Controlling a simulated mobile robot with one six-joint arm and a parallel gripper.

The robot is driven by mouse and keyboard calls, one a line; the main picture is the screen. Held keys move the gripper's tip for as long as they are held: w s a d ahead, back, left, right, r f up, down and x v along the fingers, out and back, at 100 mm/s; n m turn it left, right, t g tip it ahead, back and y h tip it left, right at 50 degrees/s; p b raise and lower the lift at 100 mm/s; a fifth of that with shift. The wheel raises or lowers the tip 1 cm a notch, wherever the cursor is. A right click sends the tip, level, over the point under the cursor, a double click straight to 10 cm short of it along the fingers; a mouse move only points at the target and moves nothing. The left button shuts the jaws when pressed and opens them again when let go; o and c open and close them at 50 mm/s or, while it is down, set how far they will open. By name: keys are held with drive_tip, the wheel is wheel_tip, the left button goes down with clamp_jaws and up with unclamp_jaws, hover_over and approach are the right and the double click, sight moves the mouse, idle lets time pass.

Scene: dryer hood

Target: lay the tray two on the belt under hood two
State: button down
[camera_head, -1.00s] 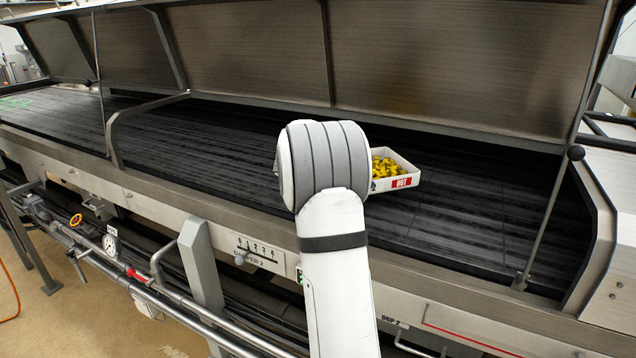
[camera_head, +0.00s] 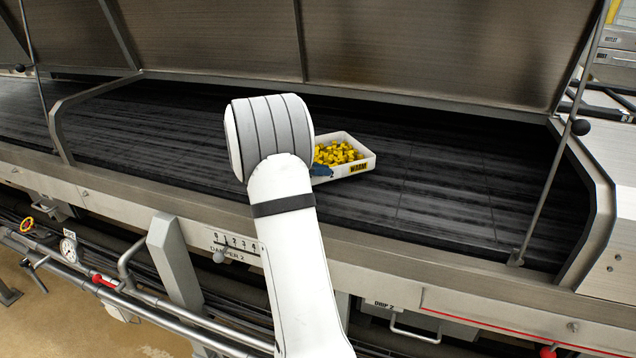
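A white tray (camera_head: 359,170) holding yellow pieces (camera_head: 338,153) shows just right of my arm's grey-banded wrist.
A metal rail (camera_head: 400,255) edges the belt, with a "DAMPER 2" scale (camera_head: 235,245) on its front. A thin prop rod with a black knob (camera_head: 581,127) and an end frame stand at right. The belt is clear right of the tray and far left.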

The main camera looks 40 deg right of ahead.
sight(322, 182)
drive_tip(key=shift+s+d+f, duration=0.15)
drive_tip(key=shift+f, duration=1.7)
drive_tip(key=shift+r, duration=0.1)
drive_tip(key=c, duration=2.1)
unclamp_jaws()
drive_tip(key=shift+f, duration=0.25)
drive_tip(key=o, duration=0.5)
